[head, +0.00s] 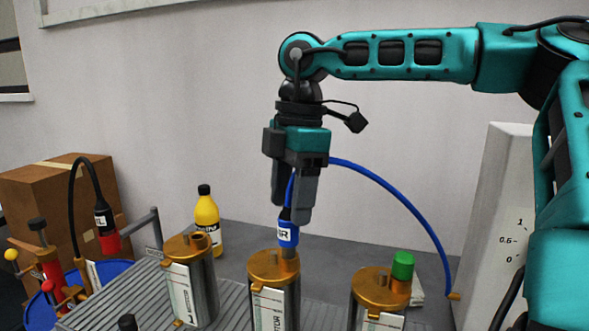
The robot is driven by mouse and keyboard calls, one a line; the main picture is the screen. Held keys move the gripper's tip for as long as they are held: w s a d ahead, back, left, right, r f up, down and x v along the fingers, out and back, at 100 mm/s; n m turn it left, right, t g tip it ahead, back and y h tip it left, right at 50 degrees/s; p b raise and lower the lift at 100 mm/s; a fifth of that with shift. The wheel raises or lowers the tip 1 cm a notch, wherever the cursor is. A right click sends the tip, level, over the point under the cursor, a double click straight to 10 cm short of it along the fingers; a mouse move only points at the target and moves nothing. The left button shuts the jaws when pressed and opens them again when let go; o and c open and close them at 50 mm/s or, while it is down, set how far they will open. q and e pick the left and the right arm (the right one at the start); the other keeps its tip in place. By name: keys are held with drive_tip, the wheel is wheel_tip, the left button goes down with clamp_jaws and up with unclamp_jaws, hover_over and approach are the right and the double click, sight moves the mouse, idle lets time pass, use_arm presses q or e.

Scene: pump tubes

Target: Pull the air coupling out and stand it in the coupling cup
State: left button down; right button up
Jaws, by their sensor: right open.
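The air coupling (287,236), blue with a white label reading partly "IR", stands upright at the top of the middle gold-topped cylinder (273,287). A silver piece shows below it, at the cylinder's top. A blue hose (392,193) arcs from the coupling to the right. My right gripper (292,212) points down over the coupling, open, its fingers at the coupling's dark upper part and hose. Whether they touch it I cannot tell. I cannot pick out a coupling cup. My left gripper is not in view.
A gold-topped cylinder (191,282) stands left, and another (378,299) with a green cap (402,265) stands right. A yellow bottle (207,222) is behind. A black hose with a red-ended coupling (108,240), a red pump (55,275) and a cardboard box (50,200) are at left.

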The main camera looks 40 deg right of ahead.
sight(287, 216)
drive_tip(key=shift+w+a+f+b, duration=0.1)
drive_tip(key=shift+a+f+b, duration=0.05)
drive_tip(key=shift+f, duration=1.2)
drive_tip(key=shift+w+a+f+b, duration=0.1)
drive_tip(key=shift+a+f+b, duration=0.05)
drive_tip(key=shift+f, duration=1.15)
drive_tip(key=shift+c, duration=0.3)
drive_tip(key=shift+s, duration=0.1)
drive_tip(key=c, duration=1)
drive_tip(key=o, duration=0.5)
drive_tip(key=shift+c, duration=0.2)
clamp_jaws()
drive_tip(key=shift+r, duration=0.55)
drive_tip(key=shift+r+p, duration=0.15)
drive_tip(key=shift+p, duration=0.15)
